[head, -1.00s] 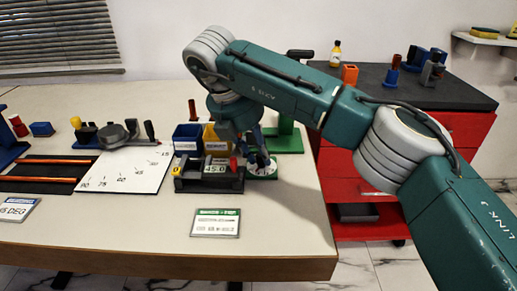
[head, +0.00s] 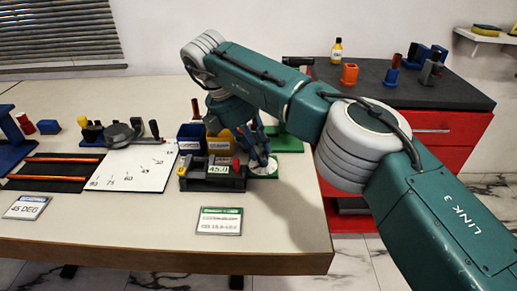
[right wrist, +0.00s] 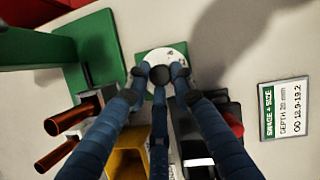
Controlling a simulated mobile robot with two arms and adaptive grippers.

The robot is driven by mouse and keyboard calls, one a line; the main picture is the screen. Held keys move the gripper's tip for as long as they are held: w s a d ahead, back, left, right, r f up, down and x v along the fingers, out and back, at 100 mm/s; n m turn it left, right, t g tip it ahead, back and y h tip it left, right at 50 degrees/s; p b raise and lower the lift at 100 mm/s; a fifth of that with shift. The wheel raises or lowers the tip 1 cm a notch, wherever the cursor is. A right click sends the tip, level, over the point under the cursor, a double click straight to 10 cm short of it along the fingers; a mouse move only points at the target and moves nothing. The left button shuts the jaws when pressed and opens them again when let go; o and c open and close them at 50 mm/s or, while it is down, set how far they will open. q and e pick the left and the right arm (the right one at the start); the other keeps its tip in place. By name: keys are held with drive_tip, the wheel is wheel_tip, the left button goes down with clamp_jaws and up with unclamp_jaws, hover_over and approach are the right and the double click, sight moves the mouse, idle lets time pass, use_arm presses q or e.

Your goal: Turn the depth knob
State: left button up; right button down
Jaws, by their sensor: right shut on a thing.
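The depth knob is a small dark knob (right wrist: 170,73) on a round white dial (right wrist: 160,60) with a green base, seen in the right wrist view. In the head view the dial (head: 264,168) lies at the right end of a dark gauge block (head: 212,183), mostly under my gripper. My right gripper (head: 262,157) points down over the dial. In the right wrist view my right gripper (right wrist: 167,75) has its blue fingers closed around the knob. The fingers hide part of the dial's markings. My left gripper is out of view.
A green readout (head: 219,169) on the block seems to read 45.0. A card (head: 220,221) lies in front. Blue (head: 191,138) and yellow (head: 218,143) bins stand behind, close to my arm. A white angle sheet (head: 133,168) lies left. The table front is mostly clear.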

drive_tip(key=shift+w+d+r, duration=0.15)
drive_tip(key=shift+d, duration=0.2)
drive_tip(key=c, duration=1.7)
unclamp_jaws()
drive_tip(key=shift+o, duration=0.8)
drive_tip(key=shift+d, duration=0.15)
drive_tip(key=shift+a, duration=0.25)
